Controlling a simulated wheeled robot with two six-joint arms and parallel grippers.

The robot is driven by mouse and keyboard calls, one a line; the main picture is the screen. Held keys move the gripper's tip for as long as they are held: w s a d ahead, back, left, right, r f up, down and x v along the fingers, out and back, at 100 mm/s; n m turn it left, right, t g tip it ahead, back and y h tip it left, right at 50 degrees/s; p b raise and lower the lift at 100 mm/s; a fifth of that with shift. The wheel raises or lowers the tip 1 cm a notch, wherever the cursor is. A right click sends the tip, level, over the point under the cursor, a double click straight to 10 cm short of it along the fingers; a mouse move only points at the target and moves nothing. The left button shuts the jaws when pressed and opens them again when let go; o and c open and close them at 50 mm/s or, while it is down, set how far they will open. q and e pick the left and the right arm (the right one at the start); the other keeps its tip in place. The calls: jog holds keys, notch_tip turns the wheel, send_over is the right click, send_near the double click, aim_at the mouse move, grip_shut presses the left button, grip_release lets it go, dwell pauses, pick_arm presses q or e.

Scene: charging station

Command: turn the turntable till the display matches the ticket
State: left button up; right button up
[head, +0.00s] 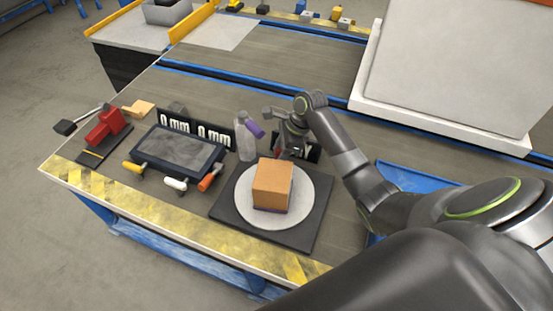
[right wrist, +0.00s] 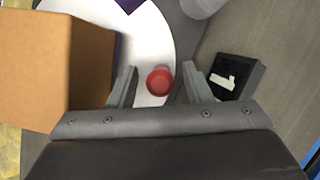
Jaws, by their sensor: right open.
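The turntable is a white disc (head: 244,204) on a dark square base (head: 290,238). A brown box (head: 273,184) stands on it; it fills the left of the right wrist view (right wrist: 60,70). A red round knob (right wrist: 159,81) shows near the disc's rim. My right gripper (right wrist: 160,72) is open, its fingers on either side of the knob; I cannot tell if they touch it. Two black panels (head: 174,122) (head: 214,135) behind the tray read like "0 mm". A dark panel (head: 311,153) is partly hidden behind my right gripper. I cannot identify the ticket. My left gripper is out of view.
A dark tray-like screen (head: 178,149) with several coloured-handled tools in front lies left of the turntable. A red vise-like block (head: 104,127) is far left. A black box with a white mark (right wrist: 236,76) lies near the right finger.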

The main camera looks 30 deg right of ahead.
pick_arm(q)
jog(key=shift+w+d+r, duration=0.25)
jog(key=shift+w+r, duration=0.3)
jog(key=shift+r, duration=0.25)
pick_arm(e)
jog(key=shift+x, duration=1.3)
jog(key=shift+c, duration=0.5)
grip_shut()
